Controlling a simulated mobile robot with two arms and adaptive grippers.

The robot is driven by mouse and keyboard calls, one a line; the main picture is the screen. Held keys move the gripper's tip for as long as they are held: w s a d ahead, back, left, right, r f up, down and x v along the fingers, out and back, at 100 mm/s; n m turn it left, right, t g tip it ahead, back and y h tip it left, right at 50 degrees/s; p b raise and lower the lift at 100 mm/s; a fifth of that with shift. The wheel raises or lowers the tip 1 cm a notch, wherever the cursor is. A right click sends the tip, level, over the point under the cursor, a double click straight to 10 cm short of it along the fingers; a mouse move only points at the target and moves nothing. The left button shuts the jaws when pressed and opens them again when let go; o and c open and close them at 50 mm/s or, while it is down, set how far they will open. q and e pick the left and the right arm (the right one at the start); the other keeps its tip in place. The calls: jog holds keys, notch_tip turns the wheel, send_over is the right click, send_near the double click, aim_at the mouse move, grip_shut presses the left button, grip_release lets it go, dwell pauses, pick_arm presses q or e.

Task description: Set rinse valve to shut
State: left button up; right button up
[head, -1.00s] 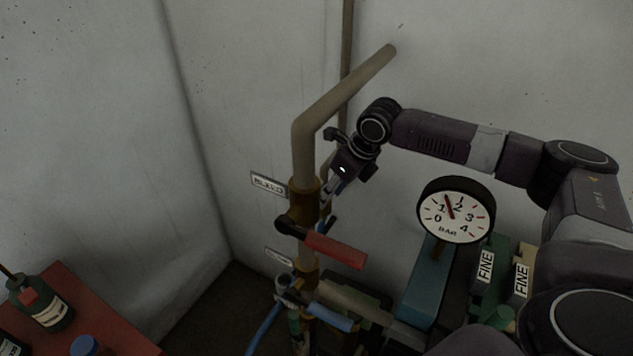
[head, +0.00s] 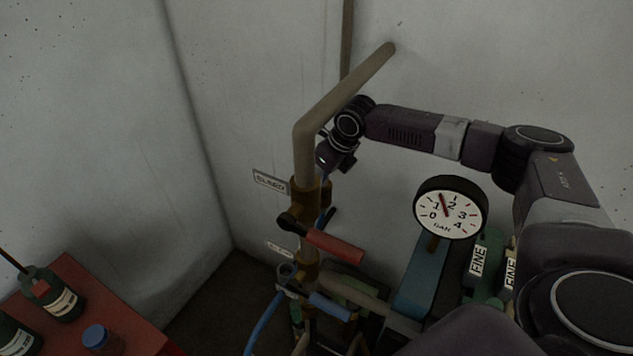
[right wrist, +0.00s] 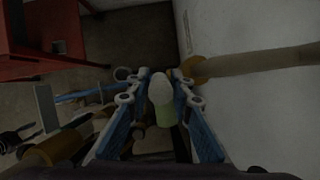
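A brass valve body (head: 305,197) on the upright pipe carries a red lever (head: 335,246) that points right and slightly toward me. Below it, a second valve carries a blue lever (head: 330,306), also pointing right. I cannot tell from the labels which is the rinse valve. My right gripper (right wrist: 161,76) is behind the upright pipe in the head view, its fingers partly hidden. In the right wrist view its two blue fingers are apart, on either side of a pale-ended green piece (right wrist: 163,112); I see no clear contact. My left gripper is not in view.
A label reading "BLEED" (head: 271,182) is on the wall; a lower label (head: 280,249) is unreadable. A pressure gauge (head: 448,209) stands right of the pipe. A red table (head: 103,300) with bottles is at lower left. A blue hose (head: 262,322) hangs below the valves.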

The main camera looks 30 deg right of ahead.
grip_shut()
jog(key=shift+s+d+f+t+b, duration=0.3)
jog(key=shift+s+f+t+b, duration=0.15)
jog(key=shift+s+t+b, duration=0.15)
jog(key=s+d+t+y+b, duration=0.1)
jog(key=b, duration=0.4)
jog(key=shift+s+r, duration=0.1)
jog(key=shift+a+t, duration=0.1)
jog(key=shift+t, duration=0.2)
